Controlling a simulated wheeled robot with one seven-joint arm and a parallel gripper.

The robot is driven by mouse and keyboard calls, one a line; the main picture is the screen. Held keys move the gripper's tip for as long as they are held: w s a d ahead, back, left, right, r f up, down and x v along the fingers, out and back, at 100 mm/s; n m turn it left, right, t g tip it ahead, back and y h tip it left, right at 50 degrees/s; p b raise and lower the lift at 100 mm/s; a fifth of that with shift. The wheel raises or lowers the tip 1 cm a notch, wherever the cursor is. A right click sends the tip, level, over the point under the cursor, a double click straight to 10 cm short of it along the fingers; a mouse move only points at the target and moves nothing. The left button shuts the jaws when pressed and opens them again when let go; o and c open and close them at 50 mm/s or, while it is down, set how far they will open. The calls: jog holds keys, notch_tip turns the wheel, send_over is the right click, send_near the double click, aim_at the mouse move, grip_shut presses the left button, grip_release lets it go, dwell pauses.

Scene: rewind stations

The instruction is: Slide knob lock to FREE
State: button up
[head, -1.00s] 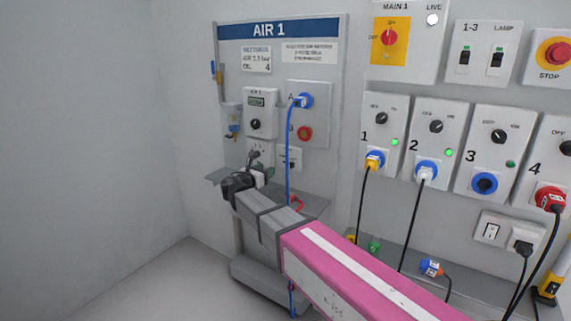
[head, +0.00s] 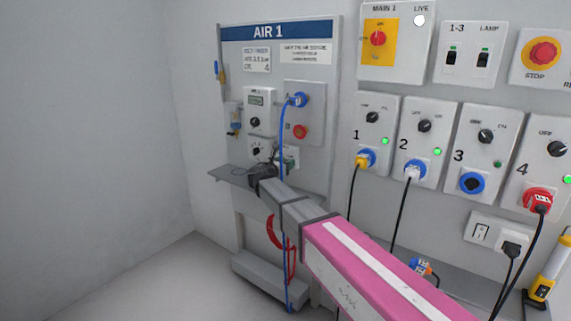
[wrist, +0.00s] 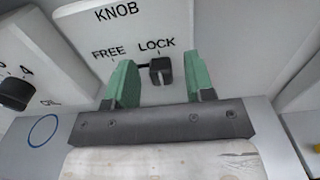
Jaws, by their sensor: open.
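The knob lock panel (wrist: 171,20) is white, with KNOB, FREE and LOCK printed on it. Its small black slider (wrist: 161,71) stands at the right end of a short slot, under LOCK. My gripper (wrist: 160,62) is open, with one green finger on each side of the slider. A gap shows on both sides, so neither finger visibly touches it. In the head view my gripper (head: 284,161) is at the small lower plates of the AIR 1 board (head: 315,165). It hides much of the knob lock there, and the slider cannot be made out.
A grey shelf (head: 232,177) juts out below my gripper. A blue hose (head: 283,135) hangs close by, and a red hose (head: 273,235) loops underneath. A black dial (wrist: 14,94) is left of the lock in the wrist view. Free floor lies at the left.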

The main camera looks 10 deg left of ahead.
grip_shut()
jog(key=a, duration=0.1)
jog(key=w+a, duration=0.1)
jog(key=a, duration=0.1)
jog(key=w+a, duration=0.1)
jog(key=a, duration=0.1)
grip_release()
jog(key=shift+a, duration=0.1)
jog(key=v, duration=1)
jog(key=shift+s, duration=0.3)
